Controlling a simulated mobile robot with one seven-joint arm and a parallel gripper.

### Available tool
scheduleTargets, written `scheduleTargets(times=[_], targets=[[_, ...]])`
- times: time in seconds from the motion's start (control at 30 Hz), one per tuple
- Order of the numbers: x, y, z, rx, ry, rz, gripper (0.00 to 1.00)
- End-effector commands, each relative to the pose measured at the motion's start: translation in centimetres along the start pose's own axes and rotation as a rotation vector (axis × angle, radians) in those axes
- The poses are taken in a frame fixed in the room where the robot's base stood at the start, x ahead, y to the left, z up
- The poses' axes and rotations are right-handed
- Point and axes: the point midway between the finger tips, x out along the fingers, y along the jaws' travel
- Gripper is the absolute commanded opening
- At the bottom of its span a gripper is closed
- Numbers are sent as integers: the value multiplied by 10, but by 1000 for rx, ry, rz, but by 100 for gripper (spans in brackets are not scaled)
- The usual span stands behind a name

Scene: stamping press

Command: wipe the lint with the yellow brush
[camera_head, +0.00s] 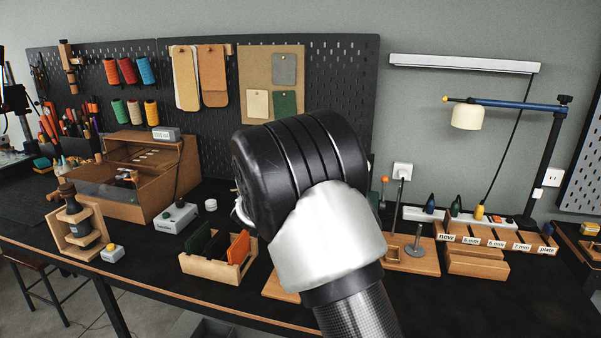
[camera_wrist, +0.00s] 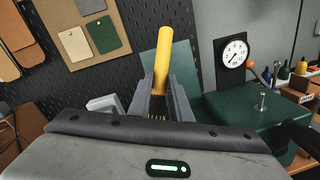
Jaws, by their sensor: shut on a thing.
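The yellow brush (camera_wrist: 164,50) shows in the wrist view, its handle pointing up and its dark bristles low between the fingers. My gripper (camera_wrist: 163,95) is shut on it. In the head view my own arm covers the middle of the bench and hides the gripper and brush. Lint cannot be made out in either view. Behind the brush in the wrist view is a flat green surface (camera_wrist: 186,62). To its right is a green machine body (camera_wrist: 235,106) with a white round gauge (camera_wrist: 235,53).
A wooden rack with leather pieces (camera_head: 213,266) stands left of my arm, near the dark bench's front edge. A wooden cabinet (camera_head: 150,190) is farther left. Labelled wooden bins (camera_head: 490,240) and a wooden stand with a metal post (camera_head: 415,250) are on the right. A pegboard (camera_head: 340,85) rises behind.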

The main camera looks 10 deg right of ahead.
Motion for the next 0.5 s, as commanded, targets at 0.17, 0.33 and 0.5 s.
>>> scheduleTargets(times=[0.17, 0.33, 0.5], targets=[[0, 9, 18, 1, -2, -3, 0], [0, 13, 25, 1, -3, -6, 0], [0, 13, 25, 0, -3, -6, 0]])
